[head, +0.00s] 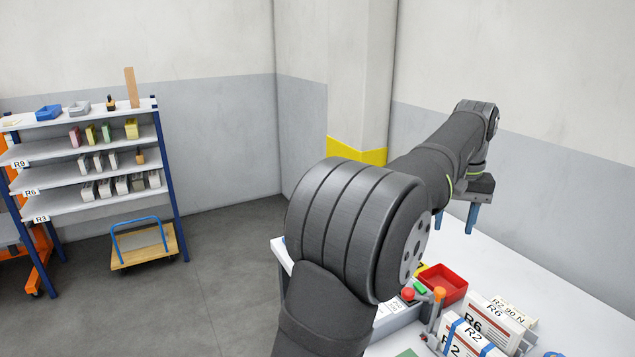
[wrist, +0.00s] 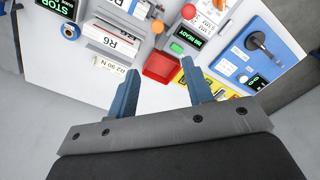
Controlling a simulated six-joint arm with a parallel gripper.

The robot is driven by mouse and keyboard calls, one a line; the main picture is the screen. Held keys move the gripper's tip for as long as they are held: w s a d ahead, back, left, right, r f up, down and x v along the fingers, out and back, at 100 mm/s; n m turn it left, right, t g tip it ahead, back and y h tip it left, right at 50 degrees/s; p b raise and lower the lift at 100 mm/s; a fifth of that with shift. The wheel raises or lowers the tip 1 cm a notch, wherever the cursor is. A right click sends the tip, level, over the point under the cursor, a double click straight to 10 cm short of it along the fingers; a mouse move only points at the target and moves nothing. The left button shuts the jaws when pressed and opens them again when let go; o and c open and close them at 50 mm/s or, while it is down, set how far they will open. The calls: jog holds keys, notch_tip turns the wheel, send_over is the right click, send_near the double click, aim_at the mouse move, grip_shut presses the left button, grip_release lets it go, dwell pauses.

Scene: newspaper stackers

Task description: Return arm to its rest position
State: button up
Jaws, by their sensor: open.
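My gripper (head: 457,219) is at the right in the head view, at the end of my arm, with its blue fingers pointing down over the white table (head: 535,270). In the wrist view my gripper (wrist: 160,80) shows its two blue fingers well apart with nothing between them. It is open and empty, above the table near its edge. A red tray (wrist: 163,67) lies beyond the fingertips in the wrist view, and the red tray also shows in the head view (head: 446,282). My arm's large dark joint hides part of the table in the head view.
Labelled paper stacks (head: 493,322) stand on the table at lower right. A blue panel (wrist: 247,55) with a black handle is at right in the wrist view. A shelf rack (head: 88,115) and a trolley (head: 146,247) stand at left. A yellow-banded pillar (head: 358,150) rises behind my arm.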

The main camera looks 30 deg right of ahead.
aim_at(439, 289)
jog(key=shift+f, duration=0.1)
notch_tip(439, 289, down, 17)
jog(key=shift+f, duration=0.15)
dwell(0.5)
notch_tip(439, 289, up, 18)
jog(key=f, duration=0.1)
notch_tip(439, 289, down, 17)
jog(key=shift+f, duration=0.15)
jog(key=s+r, duration=0.2)
jog(key=s, duration=0.8)
jog(key=s+r, duration=0.2)
jog(key=s, duration=0.8)
jog(key=shift+s, duration=0.3)
